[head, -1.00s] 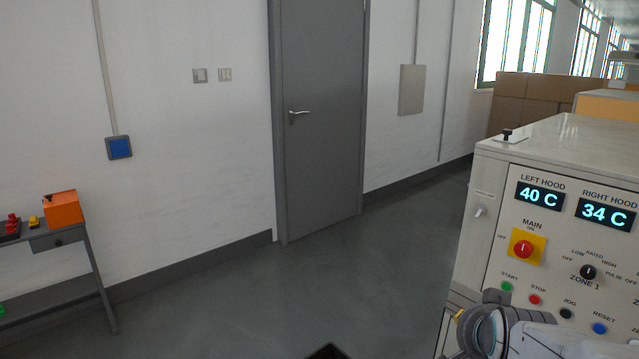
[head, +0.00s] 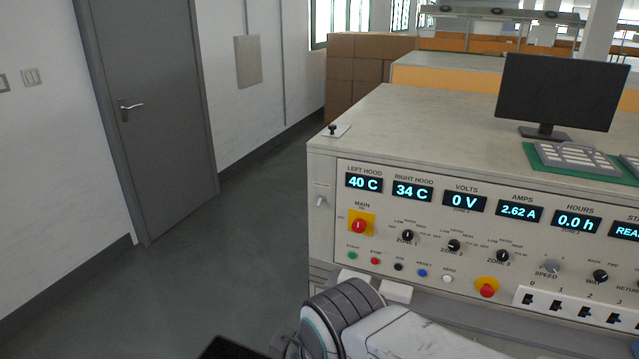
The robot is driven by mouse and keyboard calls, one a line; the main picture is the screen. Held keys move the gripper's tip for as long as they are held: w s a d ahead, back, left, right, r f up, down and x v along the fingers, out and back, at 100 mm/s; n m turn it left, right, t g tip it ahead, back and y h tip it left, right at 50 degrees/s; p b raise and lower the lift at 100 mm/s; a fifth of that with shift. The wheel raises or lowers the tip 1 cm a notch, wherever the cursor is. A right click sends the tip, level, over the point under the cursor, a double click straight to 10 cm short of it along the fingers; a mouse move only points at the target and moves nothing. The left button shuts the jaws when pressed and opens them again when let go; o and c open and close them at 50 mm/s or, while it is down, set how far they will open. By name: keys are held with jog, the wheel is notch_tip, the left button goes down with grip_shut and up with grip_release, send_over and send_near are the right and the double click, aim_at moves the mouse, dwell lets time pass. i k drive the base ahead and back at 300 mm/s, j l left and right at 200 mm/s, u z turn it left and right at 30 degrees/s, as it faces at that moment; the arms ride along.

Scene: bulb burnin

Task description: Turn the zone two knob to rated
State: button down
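The zone 2 knob (head: 454,245) is a small black rotary knob on the console's front panel, between the zone 1 knob (head: 407,235) and the zone 3 knob (head: 502,256). Its dial has small labels around it, too small to read fully; its exact pointer setting cannot be told. My arm crosses the bottom of the head view below the panel, apart from the knob. My gripper's fingers do not show.
The console (head: 322,215) fills the right side. Its panel carries a red main switch (head: 359,226), a red stop button (head: 487,287) and lit displays. A monitor (head: 562,92) and a keyboard (head: 575,158) stand on top. Open floor (head: 235,225) lies left, before a grey door (head: 150,110).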

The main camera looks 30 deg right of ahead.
aim_at(453, 245)
jog(key=z, duration=2.35)
